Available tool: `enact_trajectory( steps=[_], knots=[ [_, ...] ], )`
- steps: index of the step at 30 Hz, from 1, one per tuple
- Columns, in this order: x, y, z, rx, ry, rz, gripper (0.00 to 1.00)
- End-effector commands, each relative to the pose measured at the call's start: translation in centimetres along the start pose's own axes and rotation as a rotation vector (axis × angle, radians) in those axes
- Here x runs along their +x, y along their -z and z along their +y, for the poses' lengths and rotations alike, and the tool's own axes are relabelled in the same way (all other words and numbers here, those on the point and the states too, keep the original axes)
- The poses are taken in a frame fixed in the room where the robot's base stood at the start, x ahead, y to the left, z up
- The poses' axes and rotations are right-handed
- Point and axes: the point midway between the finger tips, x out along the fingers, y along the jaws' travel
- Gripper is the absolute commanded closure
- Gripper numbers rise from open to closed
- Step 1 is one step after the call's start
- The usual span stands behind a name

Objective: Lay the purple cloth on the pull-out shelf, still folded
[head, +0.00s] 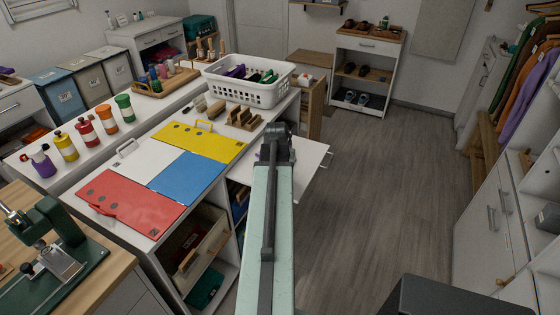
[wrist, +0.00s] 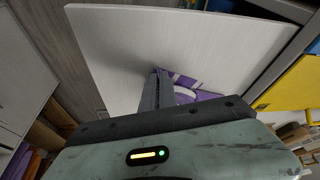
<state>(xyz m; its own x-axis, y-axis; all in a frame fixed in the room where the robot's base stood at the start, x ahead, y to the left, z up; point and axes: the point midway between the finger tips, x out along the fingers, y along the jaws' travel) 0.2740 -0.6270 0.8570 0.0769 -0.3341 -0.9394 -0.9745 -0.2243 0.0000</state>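The purple cloth (wrist: 186,94) shows in the wrist view as a purple patch with a pale marking, right beside my gripper's dark finger (wrist: 158,90). Most of it is hidden behind my wrist. The white pull-out shelf (wrist: 125,45) fills the upper middle of the wrist view, behind the cloth. In the head view the shelf (head: 310,176) sticks out from the cabinet's right side. My gripper (head: 277,132) is over the shelf's left part there. I cannot tell whether the fingers are closed on the cloth, or whether the cloth touches the shelf.
A white basket (head: 249,93) with purple and green items stands on the counter behind my gripper. Red, white, blue and yellow panels (head: 188,178) lie on the countertop to the left. Open floor (head: 375,200) lies to the right. White cabinets (head: 490,215) stand at the right edge.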

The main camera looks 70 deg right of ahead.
Motion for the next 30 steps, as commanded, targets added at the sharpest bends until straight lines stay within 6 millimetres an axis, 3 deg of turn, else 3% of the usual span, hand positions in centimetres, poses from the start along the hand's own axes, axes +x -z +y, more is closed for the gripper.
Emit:
enact_trajectory(
  steps=[1, 4, 5, 14, 22, 30],
  knots=[
    [0.0, 0.0, 0.0, 0.000, 0.000, 0.000, 0.86],
    [0.0, 0.0, 0.0, 0.000, 0.000, 0.000, 0.59],
    [0.0, 0.0, 0.0, 0.000, 0.000, 0.000, 0.55],
    [-0.1, 0.0, 0.0, 0.000, 0.000, 0.000, 0.55],
    [-3.2, 0.1, 0.2, 0.000, 0.000, 0.000, 0.55],
    [-4.0, 0.0, 0.2, 0.000, 0.000, 0.000, 0.55]
  ],
)
